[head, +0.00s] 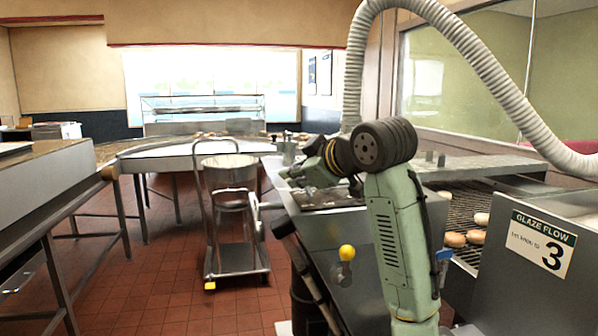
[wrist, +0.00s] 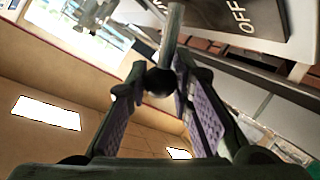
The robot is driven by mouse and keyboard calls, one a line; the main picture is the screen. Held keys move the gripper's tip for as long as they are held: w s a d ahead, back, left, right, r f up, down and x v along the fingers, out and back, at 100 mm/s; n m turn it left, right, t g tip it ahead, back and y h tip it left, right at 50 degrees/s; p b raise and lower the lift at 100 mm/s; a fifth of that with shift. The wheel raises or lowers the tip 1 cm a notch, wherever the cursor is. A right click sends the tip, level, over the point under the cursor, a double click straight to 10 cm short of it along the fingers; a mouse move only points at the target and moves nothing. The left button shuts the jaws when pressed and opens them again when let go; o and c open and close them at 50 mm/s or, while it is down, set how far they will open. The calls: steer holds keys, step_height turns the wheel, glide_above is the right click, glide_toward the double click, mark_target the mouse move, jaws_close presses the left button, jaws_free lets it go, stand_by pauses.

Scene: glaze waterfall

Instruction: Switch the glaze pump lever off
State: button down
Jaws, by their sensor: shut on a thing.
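The glaze pump lever shows in the wrist view as a grey metal rod (wrist: 172,35) ending in a dark ball knob (wrist: 160,82). My gripper (wrist: 158,74) has its two purple-padded fingers on either side of the knob and is shut on it. A dark plate marked OFF (wrist: 243,14) lies beside the rod at upper right. In the head view my gripper (head: 298,177) is over the near end of the steel glazing counter (head: 325,228). The lever is too small and covered there to make out its position.
A wheeled trolley with a pot (head: 230,170) stands left of the counter. A yellow knob (head: 347,252) is on the counter's front. A GLAZE FLOW sign (head: 540,243) and doughnuts (head: 455,239) on a wire conveyor are at right. A ribbed hose (head: 480,60) arches overhead.

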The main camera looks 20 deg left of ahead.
steer(key=shift+r, duration=0.1)
steer(key=c, duration=1.4)
jaws_free()
steer(key=shift+a, duration=0.1)
steer(key=shift+o, duration=0.2)
steer(key=v, duration=1.2)
